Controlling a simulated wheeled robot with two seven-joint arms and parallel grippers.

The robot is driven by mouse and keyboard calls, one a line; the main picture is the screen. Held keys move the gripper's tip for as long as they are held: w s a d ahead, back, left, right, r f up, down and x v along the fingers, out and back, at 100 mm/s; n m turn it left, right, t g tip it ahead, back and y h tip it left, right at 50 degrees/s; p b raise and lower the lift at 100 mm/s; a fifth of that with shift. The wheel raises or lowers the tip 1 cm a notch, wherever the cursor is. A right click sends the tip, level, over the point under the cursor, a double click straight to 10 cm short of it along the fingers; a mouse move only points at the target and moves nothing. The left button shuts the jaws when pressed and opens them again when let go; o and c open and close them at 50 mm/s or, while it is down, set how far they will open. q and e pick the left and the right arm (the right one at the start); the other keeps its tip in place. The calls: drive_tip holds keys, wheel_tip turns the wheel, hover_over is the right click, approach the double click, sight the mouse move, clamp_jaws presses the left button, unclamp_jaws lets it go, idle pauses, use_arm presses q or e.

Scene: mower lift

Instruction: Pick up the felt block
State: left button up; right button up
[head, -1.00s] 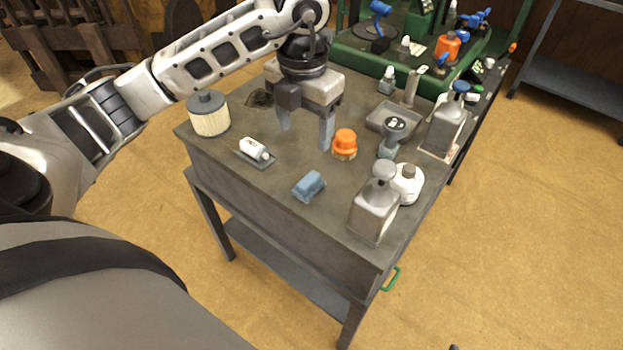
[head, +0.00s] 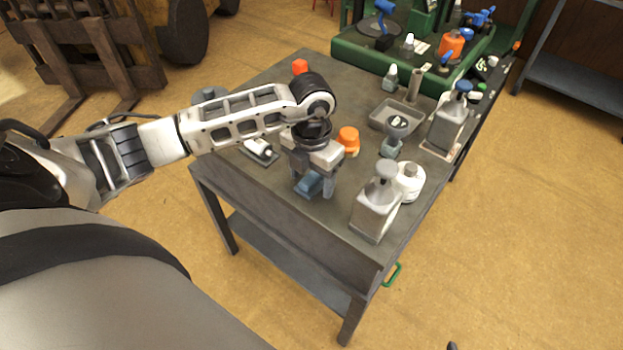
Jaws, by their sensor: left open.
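The felt block, a small blue-grey block (head: 308,186), lies on the workbench near its front edge in the head view. My left gripper (head: 313,190) is directly over it, pointing down, with its jaws open. One finger stands on each side of the block, and the gripper hides the block's upper part. I cannot tell whether the fingers touch it. My right gripper is not in view.
An orange-capped jar (head: 348,139) stands just behind the gripper. A white tube (head: 258,147) lies left, partly behind my arm. A shallow tray (head: 391,116) sits farther back.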

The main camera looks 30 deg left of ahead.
sight(312, 176)
use_arm(q)
drive_tip(key=c, duration=1.1)
drive_tip(key=shift+o, duration=0.2)
drive_tip(key=shift+r, duration=0.15)
drive_tip(key=shift+r, duration=0.2)
wheel_tip(312, 176, up, 2)
drive_tip(key=shift+w+r+b, duration=0.1)
drive_tip(key=shift+r+b, duration=0.05)
drive_tip(key=shift+b, duration=0.35)
drive_tip(key=s+r+b, duration=0.1)
drive_tip(key=s+r, duration=0.9)
drive_tip(key=s, duration=0.4)
drive_tip(key=shift+s+d, duration=0.15)
drive_tip(key=shift+d, duration=0.15)
